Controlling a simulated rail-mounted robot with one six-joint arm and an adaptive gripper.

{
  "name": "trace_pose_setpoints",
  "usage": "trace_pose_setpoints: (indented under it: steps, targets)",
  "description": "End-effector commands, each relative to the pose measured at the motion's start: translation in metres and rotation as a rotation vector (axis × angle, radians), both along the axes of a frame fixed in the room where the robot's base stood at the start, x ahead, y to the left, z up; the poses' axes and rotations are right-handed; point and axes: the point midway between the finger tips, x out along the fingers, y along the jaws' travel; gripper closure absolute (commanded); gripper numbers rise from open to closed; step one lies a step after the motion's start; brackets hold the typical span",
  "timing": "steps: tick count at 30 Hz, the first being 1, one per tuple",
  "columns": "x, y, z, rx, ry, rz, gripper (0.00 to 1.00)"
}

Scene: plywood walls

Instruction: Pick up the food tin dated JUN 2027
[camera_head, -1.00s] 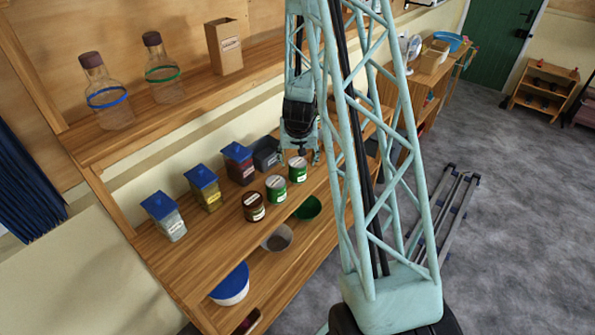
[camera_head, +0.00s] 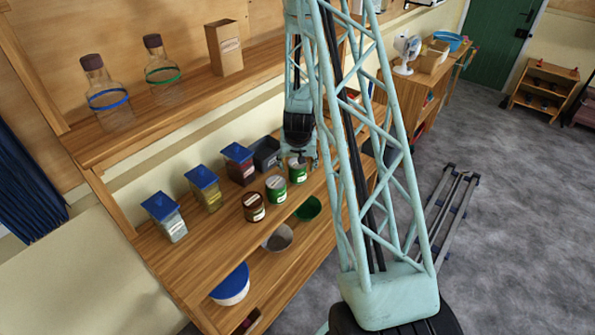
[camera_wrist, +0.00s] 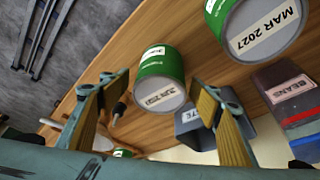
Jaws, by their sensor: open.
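A green tin (camera_wrist: 160,70) with a white date label reading about JUN 2027, its last digits small and blurred, shows in the wrist view between my open fingers. A gap shows on each side of it. In the head view it appears to be the far green tin (camera_head: 298,174) on the middle shelf. My gripper (camera_wrist: 157,84) is open and empty; in the head view my gripper (camera_head: 298,162) is just above and behind that tin. A second green tin (camera_wrist: 252,15), dated MAR 2027, stands beside it. A brown tin (camera_head: 254,208) ends the row; its date is unreadable.
Behind the tins stand blue-lidded containers (camera_head: 202,190), one labelled BEANS (camera_wrist: 288,90), and an open dark box (camera_head: 265,153). Bowls (camera_head: 278,238) sit on the shelf below. An upper shelf (camera_head: 190,108) holds bottles and a box. Middle shelf's near left is clear.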

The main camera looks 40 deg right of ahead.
Motion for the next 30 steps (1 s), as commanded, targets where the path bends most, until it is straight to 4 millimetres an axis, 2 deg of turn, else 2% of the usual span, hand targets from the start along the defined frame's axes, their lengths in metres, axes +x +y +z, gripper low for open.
trace_pose_setpoints:
  steps: [20,30]
  targets:
    - [0.0009,-0.0009,-0.0027,0.000,0.000,0.000,0.43]
    - [0.0009,-0.0009,-0.0027,-0.001,-0.001,0.000,0.73]
